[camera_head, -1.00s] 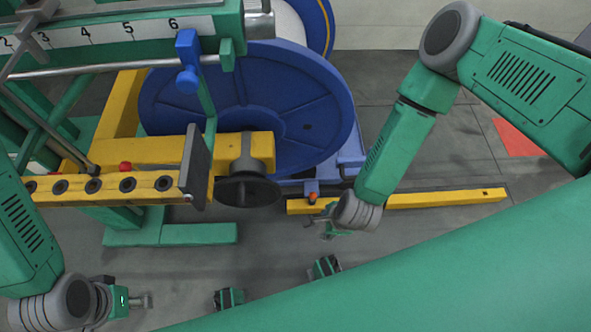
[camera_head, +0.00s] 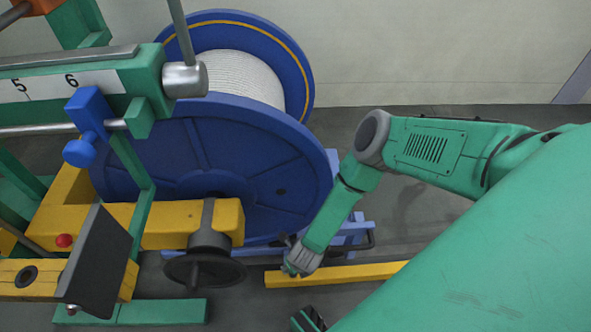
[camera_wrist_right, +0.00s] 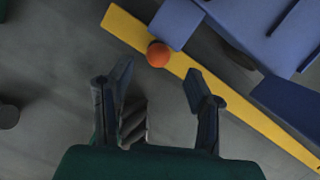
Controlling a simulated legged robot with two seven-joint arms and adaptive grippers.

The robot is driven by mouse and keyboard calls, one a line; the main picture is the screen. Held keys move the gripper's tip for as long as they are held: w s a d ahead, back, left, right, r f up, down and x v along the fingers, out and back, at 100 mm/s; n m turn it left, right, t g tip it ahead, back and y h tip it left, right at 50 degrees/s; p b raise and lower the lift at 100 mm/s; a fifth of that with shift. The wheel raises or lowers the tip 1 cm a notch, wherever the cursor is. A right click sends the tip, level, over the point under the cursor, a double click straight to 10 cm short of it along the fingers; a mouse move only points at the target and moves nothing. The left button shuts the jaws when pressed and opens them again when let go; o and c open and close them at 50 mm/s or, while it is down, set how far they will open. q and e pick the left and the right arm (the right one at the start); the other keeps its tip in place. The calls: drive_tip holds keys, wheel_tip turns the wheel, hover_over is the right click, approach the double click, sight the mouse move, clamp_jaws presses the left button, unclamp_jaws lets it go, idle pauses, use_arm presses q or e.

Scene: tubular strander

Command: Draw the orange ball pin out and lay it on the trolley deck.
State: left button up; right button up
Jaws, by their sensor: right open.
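The orange ball pin (camera_wrist_right: 158,54) shows in the right wrist view as a small orange ball at the end of a blue-violet block (camera_wrist_right: 176,22), over a yellow floor bar (camera_wrist_right: 228,92). My right gripper (camera_wrist_right: 158,72) is open and empty, its fingers spread to either side just short of the ball, not touching it in this view. In the head view my right gripper (camera_head: 290,268) reaches down by the yellow bar and hides the pin. The blue-violet trolley (camera_head: 350,238) stands under the big blue reel.
The blue reel (camera_head: 215,165) with white cable stands behind the yellow arm (camera_head: 170,222). A dark handwheel (camera_head: 205,268) sits left of my right gripper. A dark flat plate (camera_head: 97,258) stands at the lower left.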

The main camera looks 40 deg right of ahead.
drive_tip(key=b+x, duration=0.2)
drive_tip(key=x, duration=0.2)
drive_tip(key=shift+f, duration=0.4)
drive_tip(key=shift+w+a+f+b, duration=0.15)
drive_tip(key=shift+w+f+b, duration=0.1)
drive_tip(key=shift+f+b, duration=0.2)
drive_tip(key=shift+d+f, duration=0.1)
drive_tip(key=shift+d, duration=0.15)
clamp_jaws()
drive_tip(key=shift+a, duration=0.1)
drive_tip(key=shift+a+r, duration=0.1)
drive_tip(key=shift+r, duration=0.15)
drive_tip(key=shift+r+p, duration=1)
drive_tip(key=shift+p, duration=0.15)
drive_tip(key=shift+r+p, duration=3.05)
drive_tip(key=shift+r, duration=0.5)
